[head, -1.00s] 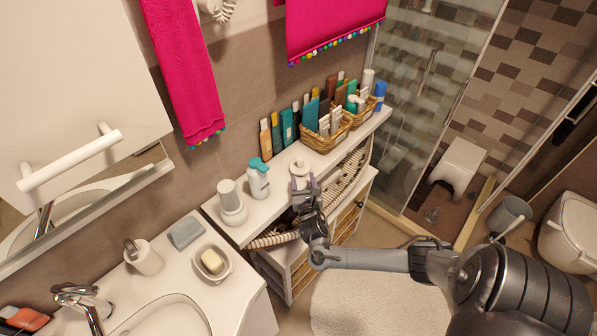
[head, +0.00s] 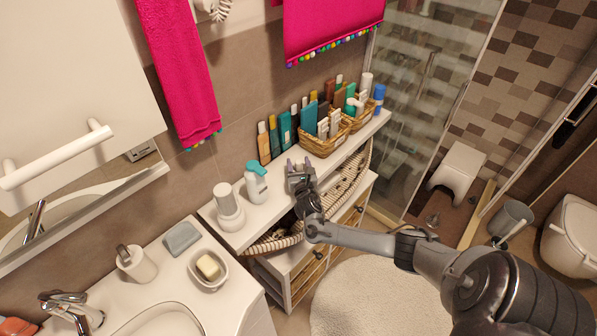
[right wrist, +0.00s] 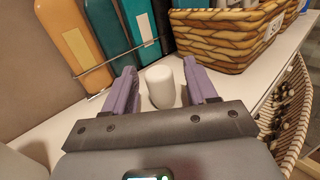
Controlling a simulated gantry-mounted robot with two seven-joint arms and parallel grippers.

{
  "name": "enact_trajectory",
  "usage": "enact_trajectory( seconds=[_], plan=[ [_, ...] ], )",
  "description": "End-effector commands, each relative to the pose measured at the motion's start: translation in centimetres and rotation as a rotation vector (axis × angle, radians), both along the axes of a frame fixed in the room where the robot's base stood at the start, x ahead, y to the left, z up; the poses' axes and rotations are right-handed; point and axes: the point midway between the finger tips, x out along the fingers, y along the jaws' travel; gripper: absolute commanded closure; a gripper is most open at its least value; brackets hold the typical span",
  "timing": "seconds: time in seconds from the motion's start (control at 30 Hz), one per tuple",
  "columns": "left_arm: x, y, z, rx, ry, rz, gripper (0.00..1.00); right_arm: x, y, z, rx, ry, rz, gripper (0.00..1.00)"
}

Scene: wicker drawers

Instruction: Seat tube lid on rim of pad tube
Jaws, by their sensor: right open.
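A small white cylinder with a rounded top (right wrist: 160,87) stands on the white shelf top, between the spread fingers of my right gripper (right wrist: 160,74) in the right wrist view. I cannot tell from its shape whether it is the pad tube, its lid or both together. Gaps show between it and both fingers, so the gripper is open and not holding it. In the head view my right gripper (head: 298,164) is low over the shelf and mostly hides this white piece. My left gripper is not in view.
A white two-part container (head: 228,206) and a teal-topped pump bottle (head: 257,182) stand left of the gripper. Several upright bottles (head: 285,128) and a wicker basket (head: 327,140) stand behind and right. The shelf's front edge is close.

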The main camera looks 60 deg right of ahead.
Motion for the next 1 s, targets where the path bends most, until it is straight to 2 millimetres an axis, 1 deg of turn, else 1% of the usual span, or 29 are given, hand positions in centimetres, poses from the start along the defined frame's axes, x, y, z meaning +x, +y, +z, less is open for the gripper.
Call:
enact_trajectory(
  seconds=[0.2, 0.47, 0.5, 0.57, 0.83, 1.0],
  plan=[
    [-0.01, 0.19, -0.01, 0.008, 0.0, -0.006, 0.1, 0.0, -0.05, 0.02, 0.0, 0.0, 0.0, 0.43],
    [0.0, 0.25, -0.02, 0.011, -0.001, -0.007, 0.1, 0.0, -0.03, 0.01, 0.0, 0.0, 0.0, 0.83],
    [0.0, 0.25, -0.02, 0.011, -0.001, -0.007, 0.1, -0.01, -0.02, 0.0, -0.001, 0.001, 0.0, 0.89],
    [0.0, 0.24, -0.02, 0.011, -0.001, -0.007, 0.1, -0.01, -0.02, 0.0, -0.001, 0.001, 0.0, 0.97],
    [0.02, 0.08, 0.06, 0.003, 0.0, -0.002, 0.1, -0.01, -0.02, 0.12, 0.0, 0.0, 0.0, 0.97],
    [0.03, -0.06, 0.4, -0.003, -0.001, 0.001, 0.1, 0.0, -0.06, 0.93, -0.001, -0.001, -0.001, 0.97]
  ],
)
